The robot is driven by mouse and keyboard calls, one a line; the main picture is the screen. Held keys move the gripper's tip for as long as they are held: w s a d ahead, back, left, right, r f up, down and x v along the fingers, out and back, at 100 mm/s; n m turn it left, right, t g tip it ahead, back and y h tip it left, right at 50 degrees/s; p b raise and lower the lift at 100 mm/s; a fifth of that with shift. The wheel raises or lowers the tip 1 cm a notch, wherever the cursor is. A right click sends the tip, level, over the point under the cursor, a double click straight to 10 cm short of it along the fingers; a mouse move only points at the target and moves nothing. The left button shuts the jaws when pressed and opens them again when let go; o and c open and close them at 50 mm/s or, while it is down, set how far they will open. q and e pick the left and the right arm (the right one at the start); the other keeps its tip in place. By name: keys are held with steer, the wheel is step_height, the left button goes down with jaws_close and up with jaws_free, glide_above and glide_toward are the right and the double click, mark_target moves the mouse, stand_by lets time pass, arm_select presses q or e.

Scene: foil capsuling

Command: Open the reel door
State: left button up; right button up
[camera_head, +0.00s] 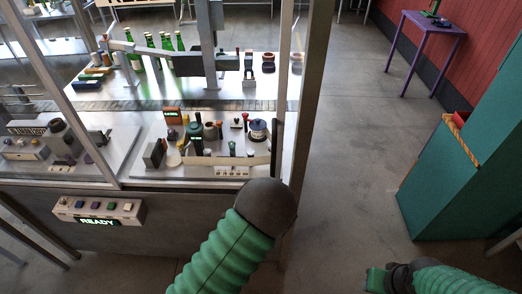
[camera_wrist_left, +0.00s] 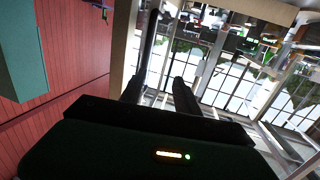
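A framed machine enclosure with a tall metal post (camera_head: 306,90) stands at the left and centre of the head view. I cannot clearly pick out the reel door or whether it is open. My left arm, in a green sleeve, reaches up to the enclosure's near right corner, and its dark rounded end hides what lies behind it. In the left wrist view my left gripper (camera_wrist_left: 160,92) has its two dark fingers apart, with no object visible between them. A dark upright bar (camera_wrist_left: 149,35) shows just beyond the fingers, beside a beige post. My right arm is low at the right; its gripper is not clear.
A control box (camera_head: 98,210) reading READY is on the enclosure's front. Green bottles (camera_head: 166,42) and small parts stand inside. A teal cabinet (camera_head: 440,190) with a rope and a purple table (camera_head: 430,24) are at the right. The floor between is clear.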

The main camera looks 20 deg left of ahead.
arm_select(q)
steer(key=s+p, duration=0.2)
steer(key=s, duration=0.1)
steer(key=shift+s+p, duration=0.35)
steer(key=shift+p, duration=0.05)
steer(key=shift+d, duration=0.1)
